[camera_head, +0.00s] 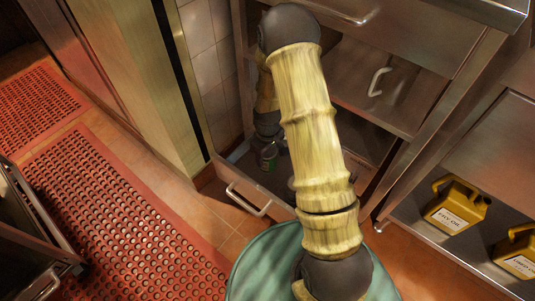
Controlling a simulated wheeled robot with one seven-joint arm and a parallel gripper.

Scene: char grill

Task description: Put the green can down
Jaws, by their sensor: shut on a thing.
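The green can (269,159) is small and partly shown below the end of my arm, near the middle of the head view. My gripper (268,146) points down at it and is shut on it; the fingers are small and dark, so the grip is hard to make out. The can is at the left end of an open metal drawer (240,181) low in the steel unit, near the tiled wall. I cannot tell whether it touches the drawer floor. My arm hides part of the drawer.
The drawer's front handle (248,201) sticks out toward me. Another handle (377,82) is on the steel front above. Yellow fry-oil jugs (455,207) stand on a low shelf at right. Red perforated mats (120,215) cover the floor at left.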

